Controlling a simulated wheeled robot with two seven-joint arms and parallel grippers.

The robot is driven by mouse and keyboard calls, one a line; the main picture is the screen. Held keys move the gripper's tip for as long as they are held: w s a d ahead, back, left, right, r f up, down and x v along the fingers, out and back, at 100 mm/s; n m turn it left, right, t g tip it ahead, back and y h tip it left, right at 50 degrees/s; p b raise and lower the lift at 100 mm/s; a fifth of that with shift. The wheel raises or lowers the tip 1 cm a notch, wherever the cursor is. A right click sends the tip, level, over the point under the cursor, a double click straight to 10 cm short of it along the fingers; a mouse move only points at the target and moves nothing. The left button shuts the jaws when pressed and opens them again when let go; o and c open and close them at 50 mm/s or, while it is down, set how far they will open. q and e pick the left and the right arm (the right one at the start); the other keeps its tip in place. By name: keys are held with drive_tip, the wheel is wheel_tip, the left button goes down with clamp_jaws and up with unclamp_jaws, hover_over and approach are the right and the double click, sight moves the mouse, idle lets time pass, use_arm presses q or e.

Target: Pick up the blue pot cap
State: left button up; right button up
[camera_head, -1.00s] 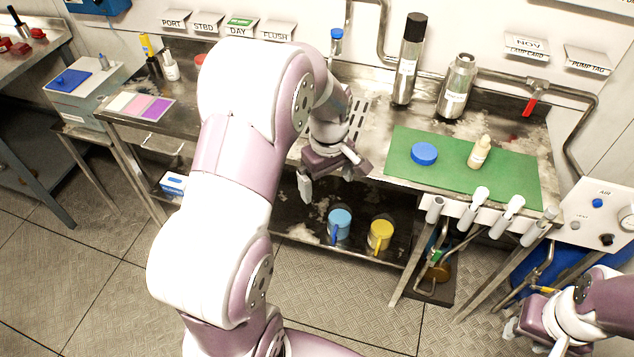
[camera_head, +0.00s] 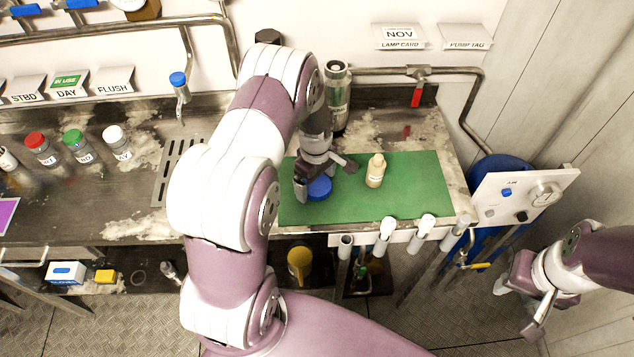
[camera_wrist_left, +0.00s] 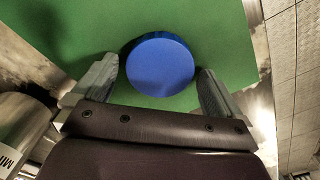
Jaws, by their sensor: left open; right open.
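The blue pot cap (camera_head: 319,188) is a round blue disc on the green mat (camera_head: 420,190), near the mat's left end. In the left wrist view the cap (camera_wrist_left: 160,65) lies flat, just ahead of and between the two fingertips. My left gripper (camera_head: 318,182) is over the cap, open and partly covering it in the head view. The left wrist view shows its fingers (camera_wrist_left: 158,82) apart on either side of the cap, with a gap on both sides. My right gripper (camera_head: 520,308) is open and empty at the lower right, away from the bench.
A cream bottle (camera_head: 376,171) stands on the mat right of the cap. A steel flask (camera_head: 337,95) stands behind the gripper. Several grey-white handles (camera_head: 386,230) line the bench front. The mat's right part is clear.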

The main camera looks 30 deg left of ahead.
use_arm(q)
drive_tip(key=shift+w+f, duration=0.1)
drive_tip(key=shift+c, duration=0.7)
drive_tip(key=c, duration=0.8)
drive_tip(key=shift+c, duration=0.2)
